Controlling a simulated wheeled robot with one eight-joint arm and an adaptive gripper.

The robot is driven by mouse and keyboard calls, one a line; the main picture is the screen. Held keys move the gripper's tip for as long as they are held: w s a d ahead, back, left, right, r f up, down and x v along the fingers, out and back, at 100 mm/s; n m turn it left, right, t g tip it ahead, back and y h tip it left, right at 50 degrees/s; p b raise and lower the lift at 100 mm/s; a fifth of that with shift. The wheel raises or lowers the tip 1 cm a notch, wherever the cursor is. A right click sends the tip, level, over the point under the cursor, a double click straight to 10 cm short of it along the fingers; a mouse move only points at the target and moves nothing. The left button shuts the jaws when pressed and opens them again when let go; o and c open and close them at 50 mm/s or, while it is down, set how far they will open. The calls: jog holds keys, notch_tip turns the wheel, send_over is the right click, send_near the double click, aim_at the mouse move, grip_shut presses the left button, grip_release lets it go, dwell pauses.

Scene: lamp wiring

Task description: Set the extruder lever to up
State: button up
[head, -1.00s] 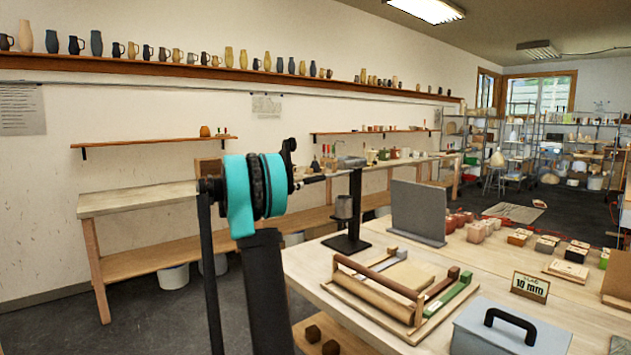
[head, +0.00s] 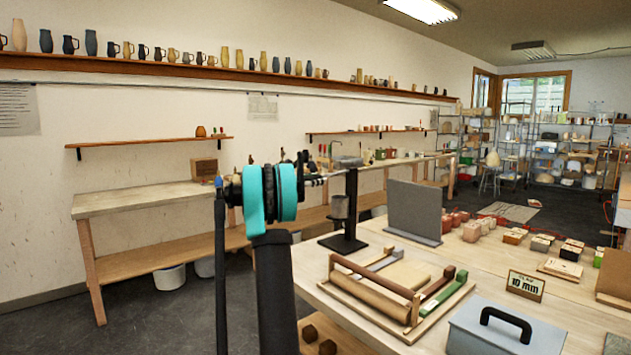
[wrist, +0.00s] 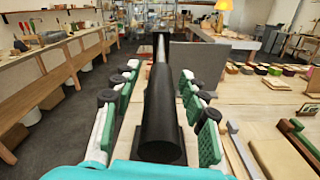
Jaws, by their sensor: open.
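The extruder stands on the front table, with a dark post and base (head: 343,243), a grey barrel (head: 340,207) and a metal head (head: 347,161). Its lever, a thin metal rod (head: 335,174), sticks out left from the post, close to level in the head view. In the wrist view the rod (wrist: 161,48) runs away from a thick black grip (wrist: 161,125). My gripper (wrist: 160,72) is open, with its green-padded fingers on either side of the grip. I see gaps on both sides. In the head view my gripper (head: 306,170) is at the lever's left end, partly hidden by my wrist.
A grey upright panel (head: 414,211) stands right of the extruder. A wooden roller frame (head: 375,292), a "10 mm" sign (head: 525,285) and a grey toolbox (head: 505,330) are nearer on the table. A wall bench (head: 150,199) is behind; open floor lies between.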

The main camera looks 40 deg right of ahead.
jog(key=shift+c, duration=0.6)
grip_shut()
